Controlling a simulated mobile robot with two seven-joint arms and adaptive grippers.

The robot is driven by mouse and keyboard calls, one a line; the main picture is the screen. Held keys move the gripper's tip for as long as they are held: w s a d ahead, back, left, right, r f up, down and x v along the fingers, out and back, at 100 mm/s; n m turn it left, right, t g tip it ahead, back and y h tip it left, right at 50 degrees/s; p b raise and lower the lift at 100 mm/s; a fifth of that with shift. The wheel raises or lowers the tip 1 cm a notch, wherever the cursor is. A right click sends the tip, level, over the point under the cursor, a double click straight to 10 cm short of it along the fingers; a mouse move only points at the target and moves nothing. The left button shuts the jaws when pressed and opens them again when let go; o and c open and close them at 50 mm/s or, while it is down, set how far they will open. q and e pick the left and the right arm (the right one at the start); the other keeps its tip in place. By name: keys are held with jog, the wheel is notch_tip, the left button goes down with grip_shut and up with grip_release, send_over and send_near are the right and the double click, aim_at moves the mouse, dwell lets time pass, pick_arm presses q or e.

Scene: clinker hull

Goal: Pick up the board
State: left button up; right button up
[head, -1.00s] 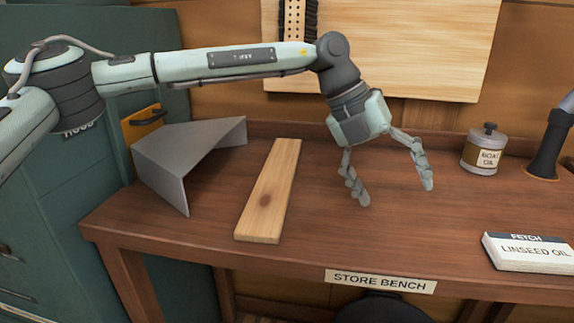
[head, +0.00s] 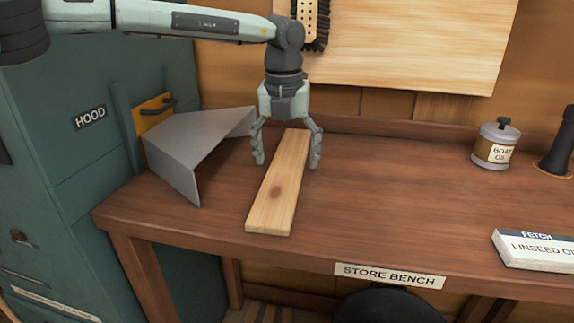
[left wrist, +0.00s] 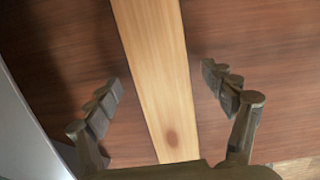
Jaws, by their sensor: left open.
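The board (head: 279,185) is a long pale plank with a dark knot, lying flat on the store bench. My left gripper (head: 287,163) is open above the board's far part, one finger on each side of it. In the left wrist view the board (left wrist: 160,70) runs between the two spread fingers of the gripper (left wrist: 165,97), with a gap on both sides. The fingers do not appear to touch it. My right gripper is not in view.
A grey bent metal hood (head: 195,145) stands close to the left of the board. The store bench (head: 390,200) is clear to the right, up to a boat oil can (head: 496,146) and a linseed oil sign (head: 535,248). A pale panel (head: 420,45) is on the wall behind.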

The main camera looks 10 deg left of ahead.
pick_arm(q)
jog(key=shift+f, duration=0.15)
jog(key=c, duration=1.4)
